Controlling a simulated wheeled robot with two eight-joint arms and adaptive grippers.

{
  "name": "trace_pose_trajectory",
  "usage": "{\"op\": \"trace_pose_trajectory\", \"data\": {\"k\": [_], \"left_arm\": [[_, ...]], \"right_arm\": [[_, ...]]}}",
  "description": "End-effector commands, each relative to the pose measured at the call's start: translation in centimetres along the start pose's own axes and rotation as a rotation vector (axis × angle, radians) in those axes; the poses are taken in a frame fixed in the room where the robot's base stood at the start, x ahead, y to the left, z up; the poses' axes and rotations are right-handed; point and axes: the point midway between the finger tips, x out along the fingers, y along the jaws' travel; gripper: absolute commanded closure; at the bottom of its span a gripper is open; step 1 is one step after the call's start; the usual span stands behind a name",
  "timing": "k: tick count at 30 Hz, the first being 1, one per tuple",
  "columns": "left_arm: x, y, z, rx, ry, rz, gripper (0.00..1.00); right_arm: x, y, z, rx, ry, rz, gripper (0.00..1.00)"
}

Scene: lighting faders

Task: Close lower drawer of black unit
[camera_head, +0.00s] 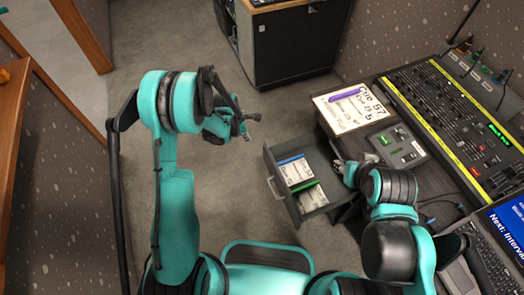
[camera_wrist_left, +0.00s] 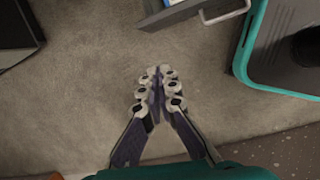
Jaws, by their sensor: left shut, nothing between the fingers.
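A dark grey drawer (camera_head: 268,163) stands open in the head view, pulled out to the left from under the desk; whether it is the lower one I cannot tell. Its pale handle (camera_head: 275,188) is on the left front. Inside lie white papers or boxes with blue and green edges (camera_head: 297,171). In the left wrist view the drawer front (camera_wrist_left: 180,14) and handle (camera_wrist_left: 226,13) show at the top. My left gripper (camera_head: 250,117) is shut and empty, above the floor and apart from the drawer. My right gripper (camera_head: 340,167) is by the drawer's right end, partly hidden by its arm.
A desk carries a lighting console (camera_head: 450,120), a small control box (camera_head: 398,146), a cue sheet (camera_head: 350,108) with a purple marker and a laptop (camera_head: 490,262). Another black cabinet (camera_head: 290,45) stands at the back. Grey carpet (camera_head: 225,190) left of the drawer is clear.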

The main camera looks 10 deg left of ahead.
Motion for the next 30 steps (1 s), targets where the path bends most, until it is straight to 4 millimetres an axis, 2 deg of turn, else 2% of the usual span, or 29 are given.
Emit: {"op": "trace_pose_trajectory", "data": {"k": [1, 3, 11, 24, 30], "left_arm": [[1.8, -0.1, -0.3, -0.051, -0.001, -0.014, 1.00], [3.3, -0.2, -0.6, -0.109, -0.001, -0.028, 1.00], [6.0, -0.6, -0.9, -0.168, 0.000, -0.043, 1.00], [15.1, -0.9, -0.9, -0.164, 0.000, -0.042, 1.00], [15.6, -0.5, 1.9, -0.163, 0.000, -0.042, 1.00]], "right_arm": [[0.1, 0.0, 0.1, 0.000, 0.000, 0.000, 0.60], [0.2, 0.0, 0.1, 0.000, 0.000, 0.000, 0.60], [0.7, 0.0, 0.5, 0.000, 0.000, 0.000, 0.60], [3.7, 0.0, 2.6, 0.000, 0.000, 0.000, 0.60], [4.4, 0.0, 3.2, 0.000, 0.000, 0.000, 0.60]]}}
